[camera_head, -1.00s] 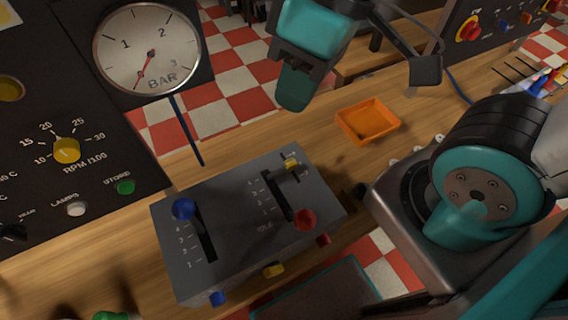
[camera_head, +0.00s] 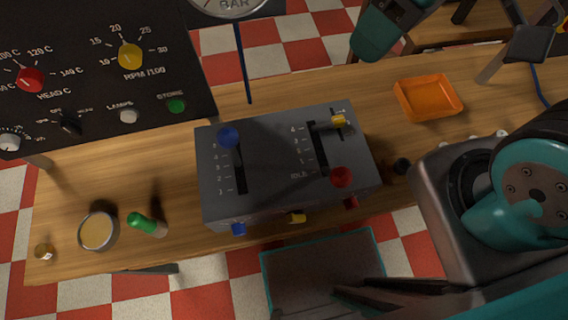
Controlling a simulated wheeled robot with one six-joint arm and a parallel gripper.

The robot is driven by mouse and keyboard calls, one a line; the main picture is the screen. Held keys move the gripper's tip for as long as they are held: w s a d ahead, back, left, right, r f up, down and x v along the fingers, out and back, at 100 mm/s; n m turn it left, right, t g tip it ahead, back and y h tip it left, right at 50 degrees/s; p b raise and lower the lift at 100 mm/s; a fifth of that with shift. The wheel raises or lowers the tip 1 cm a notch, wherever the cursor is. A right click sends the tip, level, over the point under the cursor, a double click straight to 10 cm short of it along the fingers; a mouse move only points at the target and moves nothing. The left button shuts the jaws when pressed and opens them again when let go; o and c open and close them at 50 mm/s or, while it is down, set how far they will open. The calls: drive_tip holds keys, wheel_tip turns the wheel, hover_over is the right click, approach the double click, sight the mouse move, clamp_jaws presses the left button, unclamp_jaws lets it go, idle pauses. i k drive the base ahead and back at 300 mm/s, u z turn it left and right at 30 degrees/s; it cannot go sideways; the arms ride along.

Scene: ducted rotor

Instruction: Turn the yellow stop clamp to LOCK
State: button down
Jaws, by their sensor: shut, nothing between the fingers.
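The dark grey lever box (camera_head: 285,165) sits on the wooden bench, with two slots in its top. A small yellow piece (camera_head: 339,121) is at the upper end of the right slot, by the 4 mark. I see no readable LOCK mark, and I cannot tell from this view which yellow part is the stop clamp. A teal part of my arm (camera_head: 375,35) is at the top edge, behind the box and apart from it. I cannot make out my gripper's fingers.
A green-topped item (camera_head: 147,224) and a round tin (camera_head: 98,231) are at left. A dark panel (camera_head: 100,70) rises behind. Bench left of the box is mostly clear.

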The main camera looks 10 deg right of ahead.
sight(297, 215)
drive_tip(key=z, duration=0.55)
drive_tip(key=k, duration=0.3)
drive_tip(key=z, duration=0.9)
drive_tip(key=k, duration=1.7)
drive_tip(key=u, duration=0.85)
